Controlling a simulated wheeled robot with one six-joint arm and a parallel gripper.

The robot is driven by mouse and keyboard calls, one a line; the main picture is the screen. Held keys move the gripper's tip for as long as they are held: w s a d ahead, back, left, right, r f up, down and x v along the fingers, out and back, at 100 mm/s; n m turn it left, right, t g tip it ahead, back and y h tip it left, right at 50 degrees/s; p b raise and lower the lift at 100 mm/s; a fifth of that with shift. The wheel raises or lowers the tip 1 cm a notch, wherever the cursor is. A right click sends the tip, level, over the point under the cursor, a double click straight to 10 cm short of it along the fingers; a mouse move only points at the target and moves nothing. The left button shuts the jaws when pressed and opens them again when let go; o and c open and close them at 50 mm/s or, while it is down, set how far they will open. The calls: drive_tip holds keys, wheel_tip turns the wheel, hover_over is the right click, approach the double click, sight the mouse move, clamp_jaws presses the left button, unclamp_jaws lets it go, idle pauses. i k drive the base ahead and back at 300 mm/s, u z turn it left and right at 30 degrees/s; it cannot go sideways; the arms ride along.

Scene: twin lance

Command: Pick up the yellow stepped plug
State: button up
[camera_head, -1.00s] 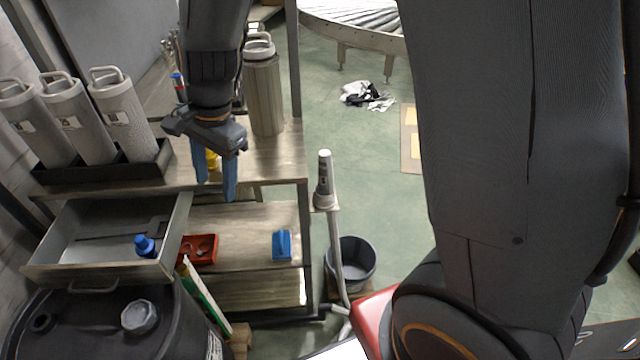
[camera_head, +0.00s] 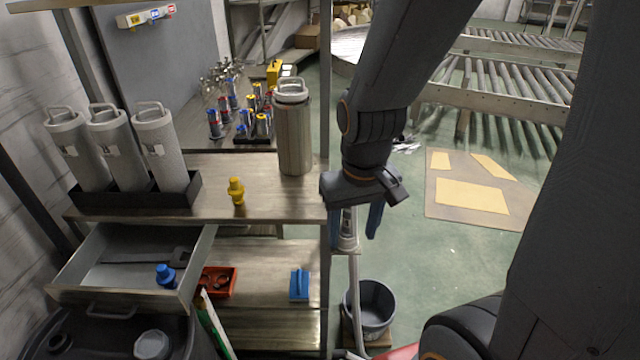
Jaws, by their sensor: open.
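The yellow stepped plug (camera_head: 236,191) stands upright on the wooden bench top (camera_head: 215,215), near its front edge. It is in plain view with clear wood around it. My gripper (camera_head: 357,228) is open and empty, with its blue fingers pointing down. In the picture it is to the right of the plug, past the bench's right end, and apart from the plug.
A tall metal canister (camera_head: 294,135) stands behind and right of the plug. A black rack (camera_head: 135,200) with grey canisters stands to its left. Below, an open drawer (camera_head: 130,270) holds a blue stepped plug (camera_head: 166,275).

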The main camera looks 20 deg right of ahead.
sight(236, 190)
drive_tip(key=k, duration=0.5)
drive_tip(key=u, duration=2.55)
drive_tip(key=k, duration=0.8)
drive_tip(key=z, duration=1.6)
drive_tip(key=i, duration=0.95)
